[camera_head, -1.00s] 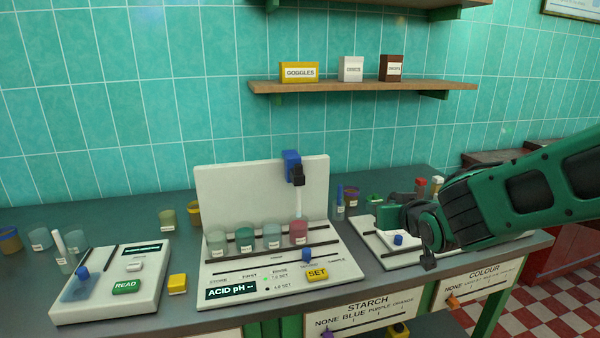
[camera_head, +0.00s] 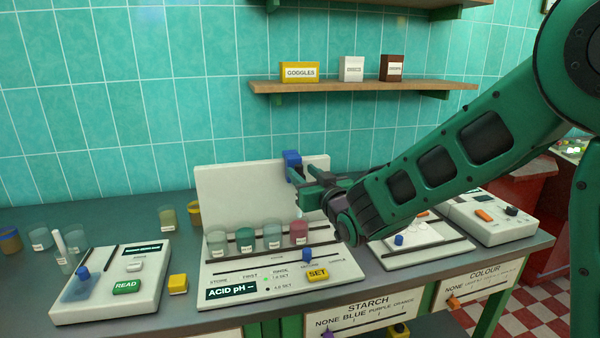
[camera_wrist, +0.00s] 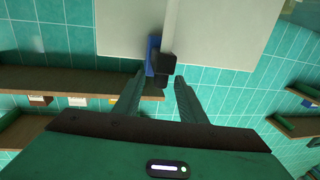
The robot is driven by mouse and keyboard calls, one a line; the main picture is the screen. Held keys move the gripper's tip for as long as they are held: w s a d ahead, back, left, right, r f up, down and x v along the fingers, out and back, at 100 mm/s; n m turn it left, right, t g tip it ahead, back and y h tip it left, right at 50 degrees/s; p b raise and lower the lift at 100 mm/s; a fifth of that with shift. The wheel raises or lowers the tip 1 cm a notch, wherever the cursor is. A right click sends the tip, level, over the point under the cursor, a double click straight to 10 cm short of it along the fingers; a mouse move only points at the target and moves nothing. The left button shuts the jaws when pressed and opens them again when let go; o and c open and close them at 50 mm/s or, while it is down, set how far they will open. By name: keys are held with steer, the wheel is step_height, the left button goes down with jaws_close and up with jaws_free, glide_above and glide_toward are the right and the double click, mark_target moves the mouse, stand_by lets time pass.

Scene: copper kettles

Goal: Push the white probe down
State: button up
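The white probe (camera_wrist: 171,22) hangs from a black holder (camera_wrist: 165,64) on a blue block (camera_head: 292,160), in front of the pale back panel of the ACID pH stand. In the head view my gripper (camera_head: 303,184) is in front of the holder and hides most of it and the probe. In the wrist view my gripper (camera_wrist: 160,82) has its two fingers spread, with the black holder at the gap between their tips. I see no finger closed on it; whether a finger touches it I cannot tell.
Several labelled beakers stand in a row below the probe, among them a red one (camera_head: 298,233). The ACID pH base (camera_head: 240,292) has a blue slider knob (camera_head: 307,255) and a yellow SET button (camera_head: 317,274). A READ device (camera_head: 110,285) stands at the left.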

mark_target(301, 171)
steer(key=shift+x, duration=1.5)
jaws_close()
steer(key=shift+f, duration=3.75)
